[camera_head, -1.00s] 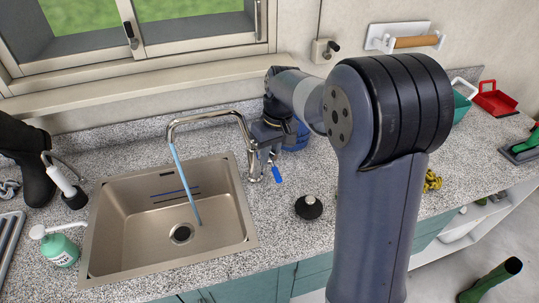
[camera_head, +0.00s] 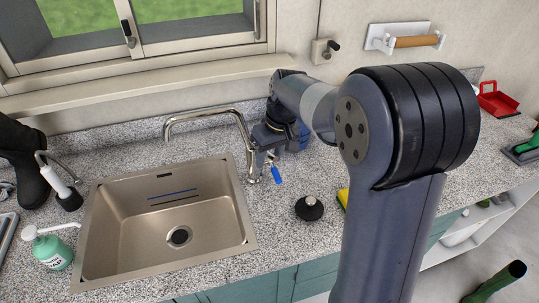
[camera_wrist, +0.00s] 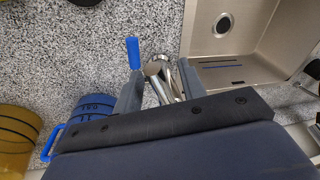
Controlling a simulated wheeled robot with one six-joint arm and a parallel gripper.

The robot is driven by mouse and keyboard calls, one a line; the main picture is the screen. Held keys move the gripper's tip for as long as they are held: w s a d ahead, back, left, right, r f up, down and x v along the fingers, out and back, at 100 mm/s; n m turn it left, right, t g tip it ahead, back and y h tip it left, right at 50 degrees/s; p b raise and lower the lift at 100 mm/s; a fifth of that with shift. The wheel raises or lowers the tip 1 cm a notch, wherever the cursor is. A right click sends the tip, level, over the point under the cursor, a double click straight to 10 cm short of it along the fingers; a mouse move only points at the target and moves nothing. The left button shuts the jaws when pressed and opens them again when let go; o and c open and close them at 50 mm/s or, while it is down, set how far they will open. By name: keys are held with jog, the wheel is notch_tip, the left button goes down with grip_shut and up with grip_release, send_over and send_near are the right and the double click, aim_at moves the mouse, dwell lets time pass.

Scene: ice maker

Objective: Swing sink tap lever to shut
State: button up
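The sink tap (camera_head: 240,125) is a chrome gooseneck beside the sink, with no water falling from its spout. Its lever has a blue grip (camera_head: 277,174) pointing down and forward; in the wrist view the grip (camera_wrist: 133,53) shows just beyond the left fingertip. My gripper (camera_head: 264,148) is low at the tap's base. In the wrist view my gripper (camera_wrist: 159,82) has its fingers apart, with chrome tap parts between them. Whether a finger touches the lever, I cannot tell.
The steel sink (camera_head: 120,255) is empty, left of the tap. A blue measuring container (camera_wrist: 88,106) stands close to my gripper. A black round stopper (camera_head: 309,208) sits on the counter at right. A green soap bottle (camera_head: 52,252) stands left of the sink.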

jog(key=shift+r, duration=0.15)
jog(key=v, duration=1)
jog(key=shift+r+b, duration=0.25)
jog(key=shift+b, duration=0.1)
